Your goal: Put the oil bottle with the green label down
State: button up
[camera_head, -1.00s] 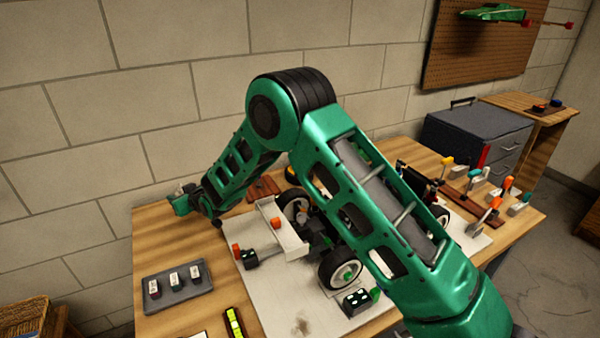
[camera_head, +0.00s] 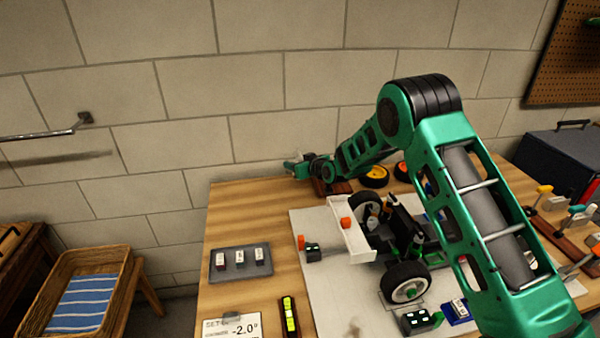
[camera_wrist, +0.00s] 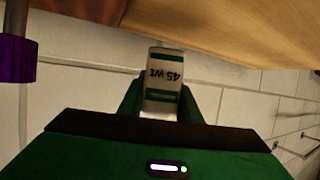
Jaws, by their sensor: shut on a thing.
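The oil bottle with the green label (camera_wrist: 163,85) is in the wrist view, white with green bands and "45 WT" reading upside down. My gripper (camera_wrist: 160,103) is shut on it, with a green finger on each side. In the head view my gripper (camera_head: 298,167) is small and far off, at the back left edge of the wooden table (camera_head: 235,205), near a dark red-brown wooden stand (camera_head: 331,188). The held bottle is hard to make out there. I cannot tell whether it touches anything.
A grey tray (camera_head: 240,271) with small white bottles lies at the table's left. The racecar (camera_head: 405,280) stands on a pale mat (camera_head: 340,290). A purple-ended rod (camera_wrist: 17,58) is at the wrist view's left. A basket (camera_head: 85,290) stands left of the table.

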jog(key=shift+w+d, duration=0.5)
jog(key=shift+d, duration=0.1)
jog(key=shift+f, duration=1.8)
jog(key=o, duration=1.1)
jog(key=shift+d+r, duration=0.1)
